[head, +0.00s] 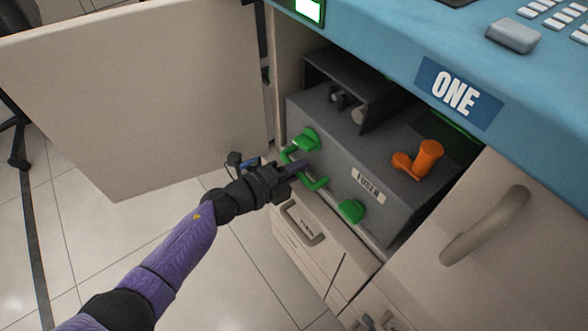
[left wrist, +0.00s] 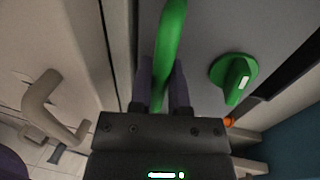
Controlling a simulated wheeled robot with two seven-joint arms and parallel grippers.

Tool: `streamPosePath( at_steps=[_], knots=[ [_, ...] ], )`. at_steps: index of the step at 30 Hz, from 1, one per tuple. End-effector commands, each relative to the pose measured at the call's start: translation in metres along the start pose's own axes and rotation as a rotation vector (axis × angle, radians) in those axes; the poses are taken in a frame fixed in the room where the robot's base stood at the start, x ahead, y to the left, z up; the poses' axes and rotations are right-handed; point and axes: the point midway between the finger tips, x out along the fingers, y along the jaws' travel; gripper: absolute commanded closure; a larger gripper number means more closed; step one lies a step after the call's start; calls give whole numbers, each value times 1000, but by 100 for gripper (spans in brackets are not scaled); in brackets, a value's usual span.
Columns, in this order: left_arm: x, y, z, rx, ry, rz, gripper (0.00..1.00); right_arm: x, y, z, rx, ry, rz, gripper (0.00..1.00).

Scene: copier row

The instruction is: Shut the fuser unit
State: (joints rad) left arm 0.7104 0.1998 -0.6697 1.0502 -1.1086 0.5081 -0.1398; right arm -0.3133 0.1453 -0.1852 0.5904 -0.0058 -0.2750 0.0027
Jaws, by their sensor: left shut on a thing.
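The grey fuser unit (head: 335,145) sits in an open bay of the copier in the head view, its labelled front panel sticking out of the cabinet. A green handle (head: 318,183) is on its front, between two green knobs (head: 306,140) (head: 351,210). My left gripper (head: 298,168) is shut on the green handle; in the left wrist view the handle (left wrist: 170,40) runs between the two fingers. A green knob (left wrist: 233,75) also shows there on the grey panel. An orange lever (head: 428,157) stands on top of the unit. My right gripper is not in view.
A large beige door (head: 140,95) stands open at the left. Drawers with handles (head: 303,225) lie below the bay. A closed panel with a big handle (head: 485,225) is at the right. The blue copier top (head: 400,30) overhangs the bay. Tiled floor is clear at lower left.

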Motion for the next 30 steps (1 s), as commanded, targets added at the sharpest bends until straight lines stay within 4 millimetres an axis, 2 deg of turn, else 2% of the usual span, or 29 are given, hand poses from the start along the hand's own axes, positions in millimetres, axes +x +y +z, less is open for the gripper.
streamPosePath(
  at_steps=[4,5,9,17,20,27,30],
  knots=[
    [0,0,0,0,1,1,100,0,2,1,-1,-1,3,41],
    [0,0,0,0,1,1,74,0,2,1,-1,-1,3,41],
    [0,0,0,0,0,0,45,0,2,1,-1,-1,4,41],
    [-3,-1,0,0,0,0,45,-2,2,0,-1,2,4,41],
    [-22,-5,0,3,-2,1,45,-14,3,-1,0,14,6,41],
    [-81,-5,0,3,-1,1,45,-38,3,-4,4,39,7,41],
    [-94,-3,0,1,0,0,45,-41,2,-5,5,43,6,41]
  ],
)
